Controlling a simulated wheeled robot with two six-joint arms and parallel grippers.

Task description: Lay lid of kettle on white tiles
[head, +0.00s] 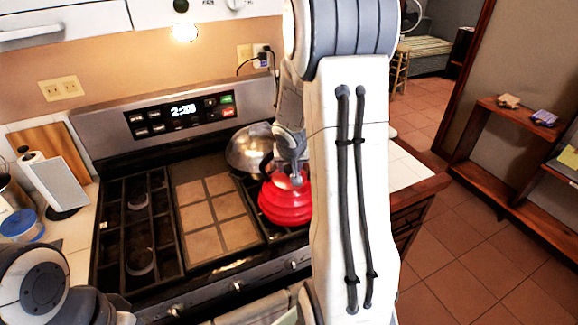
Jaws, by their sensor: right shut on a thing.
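The red kettle (284,205) stands on the right side of the stove, partly hidden behind my right arm. My right gripper (294,178) points down at the top of the kettle and is shut on its lid. The lid is mostly covered by the gripper, and I cannot tell whether it is clear of the kettle body. White tiles (412,170) top the counter to the right of the stove, partly behind my arm. My left arm shows at the lower left, with its gripper out of view.
A shiny metal bowl-shaped pan (248,150) sits behind the kettle on the stove (214,258). A paper towel holder (55,185) and a blue-lidded tub (22,226) stand on the left counter. The visible white tiled top at right is bare.

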